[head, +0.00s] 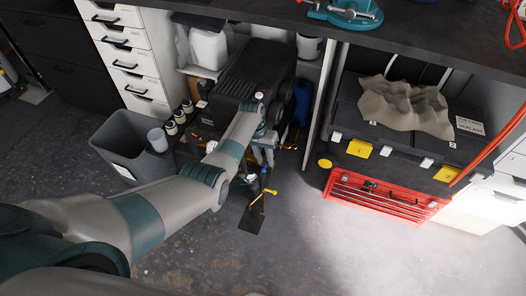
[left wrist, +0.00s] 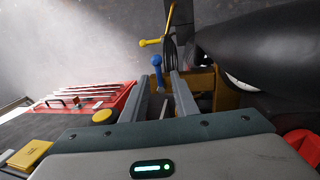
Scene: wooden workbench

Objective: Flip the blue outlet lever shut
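The blue lever (left wrist: 158,74) shows in the left wrist view, its rounded end up in the picture and its lower part between my fingers. My left gripper (left wrist: 161,88) is open, with one finger on each side of the lever and a gap visible. I cannot tell whether either finger touches it. A yellow lever (left wrist: 150,42) stands just beyond the blue one. My right gripper is in neither view.
A yellow-handled part (head: 270,192) sticks out low near the floor. A red drawer chest (head: 385,200) stands to the right and a grey bin (head: 125,145) to the left. A large black rounded body (left wrist: 265,50) closes off the wrist view's right side. The front floor is clear.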

